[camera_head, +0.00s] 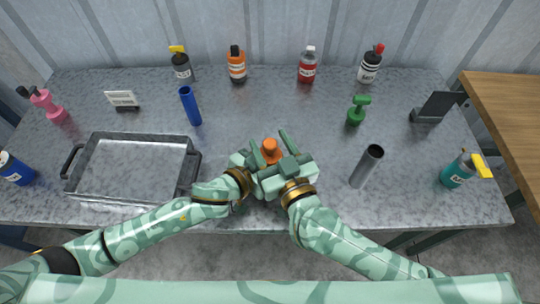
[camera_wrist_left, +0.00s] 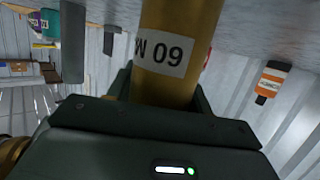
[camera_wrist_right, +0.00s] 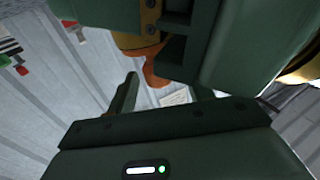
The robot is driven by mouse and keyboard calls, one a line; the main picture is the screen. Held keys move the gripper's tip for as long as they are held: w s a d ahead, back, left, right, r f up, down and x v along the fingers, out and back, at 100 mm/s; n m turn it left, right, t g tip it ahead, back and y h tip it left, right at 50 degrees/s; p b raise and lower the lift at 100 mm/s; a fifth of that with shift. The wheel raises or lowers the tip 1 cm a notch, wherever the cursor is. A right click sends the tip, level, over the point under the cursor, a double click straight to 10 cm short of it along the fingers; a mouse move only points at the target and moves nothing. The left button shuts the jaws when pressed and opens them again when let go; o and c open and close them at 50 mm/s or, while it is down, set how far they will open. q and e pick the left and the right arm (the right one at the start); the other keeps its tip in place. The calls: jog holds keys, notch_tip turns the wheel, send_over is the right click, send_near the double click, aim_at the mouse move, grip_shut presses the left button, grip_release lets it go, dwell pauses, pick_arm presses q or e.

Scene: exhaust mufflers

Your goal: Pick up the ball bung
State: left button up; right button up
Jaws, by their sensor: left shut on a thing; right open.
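An orange bung with a rounded knob top (camera_head: 270,149), which I take to be the ball bung, is between my two grippers at the middle front. Its ochre body with a white label reading 60 MM, upside down, shows in the left wrist view (camera_wrist_left: 176,50). My left gripper (camera_head: 259,162) is shut on this body. My right gripper (camera_head: 279,155) is open, close beside the left gripper and the bung. In the right wrist view the orange part (camera_wrist_right: 155,75) shows beyond the left gripper. The bung's lower part is hidden in the head view.
A metal tray (camera_head: 135,170) is at left front. A grey tube (camera_head: 368,166) stands at right, a blue tube (camera_head: 190,106) at back left. Several bottles line the back. The table's middle back is clear.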

jog(key=shift+w+a, duration=0.2)
jog(key=shift+w, duration=0.25)
grip_shut()
